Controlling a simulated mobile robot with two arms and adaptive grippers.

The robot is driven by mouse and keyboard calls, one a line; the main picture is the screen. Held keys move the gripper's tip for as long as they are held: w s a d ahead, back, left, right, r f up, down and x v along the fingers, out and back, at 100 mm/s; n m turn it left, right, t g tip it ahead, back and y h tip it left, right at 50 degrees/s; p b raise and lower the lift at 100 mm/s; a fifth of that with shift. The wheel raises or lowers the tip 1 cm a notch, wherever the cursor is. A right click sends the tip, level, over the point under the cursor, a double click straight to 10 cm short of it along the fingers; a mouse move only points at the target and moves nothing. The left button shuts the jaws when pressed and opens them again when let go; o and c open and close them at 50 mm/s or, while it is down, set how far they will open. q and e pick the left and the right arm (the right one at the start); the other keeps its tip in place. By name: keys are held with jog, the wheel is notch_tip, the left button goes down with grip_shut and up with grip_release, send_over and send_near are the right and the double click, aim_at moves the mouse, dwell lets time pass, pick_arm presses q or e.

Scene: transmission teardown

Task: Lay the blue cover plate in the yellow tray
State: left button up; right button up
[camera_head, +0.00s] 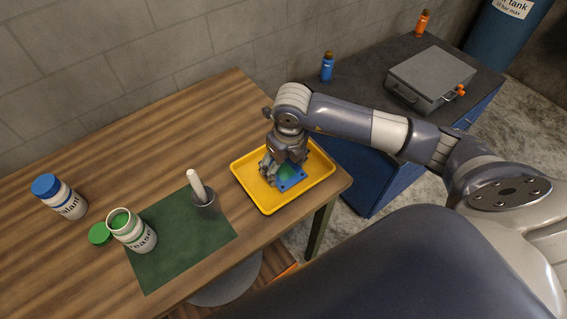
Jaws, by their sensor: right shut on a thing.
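The yellow tray (268,205) lies on the wooden table near its right end. The blue cover plate (293,183) is within the tray's outline, low over or on its floor; I cannot tell whether it touches. A green patch shows on the plate's upper face. My right gripper (275,174) comes down from above, over the tray, and is shut on the blue cover plate. The gripper hides the plate's far left part. My left gripper is not in view.
A grease jar (136,236) stands open with its green lid (100,234) beside it. A sealant jar (66,200) is at far left. A grey toolbox (431,80) is on the dark cabinet.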

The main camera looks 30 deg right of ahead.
aim_at(287, 175)
jog(key=o, duration=1.6)
jog(key=shift+f, duration=0.1)
jog(key=o, duration=0.5)
jog(key=r, duration=0.4)
jog(key=s+r+b, duration=0.1)
jog(key=r, duration=0.3)
jog(key=r+b, duration=0.1)
jog(key=r, duration=0.3)
jog(key=shift+s+r, duration=0.15)
jog(key=shift+s, duration=0.15)
